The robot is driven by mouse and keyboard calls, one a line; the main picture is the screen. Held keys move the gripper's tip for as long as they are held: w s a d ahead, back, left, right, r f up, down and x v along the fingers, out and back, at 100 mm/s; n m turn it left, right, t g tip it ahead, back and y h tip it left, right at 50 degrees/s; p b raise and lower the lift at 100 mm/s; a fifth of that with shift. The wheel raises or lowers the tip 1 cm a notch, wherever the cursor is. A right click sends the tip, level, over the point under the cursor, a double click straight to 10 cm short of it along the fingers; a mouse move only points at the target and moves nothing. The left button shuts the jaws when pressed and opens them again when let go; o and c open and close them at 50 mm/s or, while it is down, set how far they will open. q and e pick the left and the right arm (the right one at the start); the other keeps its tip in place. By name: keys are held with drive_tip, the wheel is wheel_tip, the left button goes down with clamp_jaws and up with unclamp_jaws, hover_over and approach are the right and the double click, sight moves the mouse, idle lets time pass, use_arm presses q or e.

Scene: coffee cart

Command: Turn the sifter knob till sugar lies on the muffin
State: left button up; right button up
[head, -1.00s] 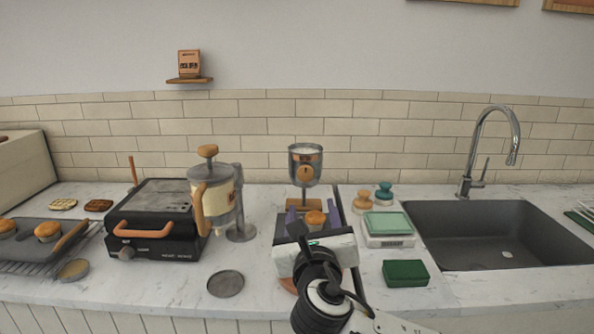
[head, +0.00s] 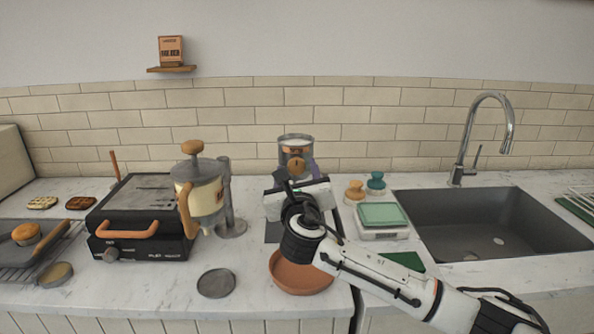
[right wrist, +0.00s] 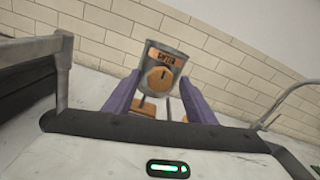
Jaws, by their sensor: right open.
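The sifter (head: 296,145) is a grey metal cup with an orange label, standing at the back of the counter near the tiled wall. Its round orange-brown knob (head: 297,164) faces me and also shows in the right wrist view (right wrist: 160,78). My right gripper (head: 298,174) is open, its purple fingers pointing at the sifter. In the right wrist view the fingers (right wrist: 158,88) stand left and right of the knob, with gaps visible. The muffin below the sifter is hidden behind my gripper in the head view; I cannot tell whether sugar lies on it. My left gripper is out of view.
A terracotta bowl (head: 300,277) sits under my right forearm. A cream dispenser (head: 203,198) and a black press (head: 145,215) stand to the left. A grey disc (head: 216,283) lies in front.

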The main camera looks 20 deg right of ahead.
drive_tip(key=shift+w, duration=0.1)
drive_tip(key=c, duration=1)
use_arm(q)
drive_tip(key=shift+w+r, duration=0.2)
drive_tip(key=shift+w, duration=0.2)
use_arm(e)
drive_tip(key=shift+c, duration=0.2)
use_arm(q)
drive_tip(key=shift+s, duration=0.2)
use_arm(e)
drive_tip(key=shift+m, duration=0.4)
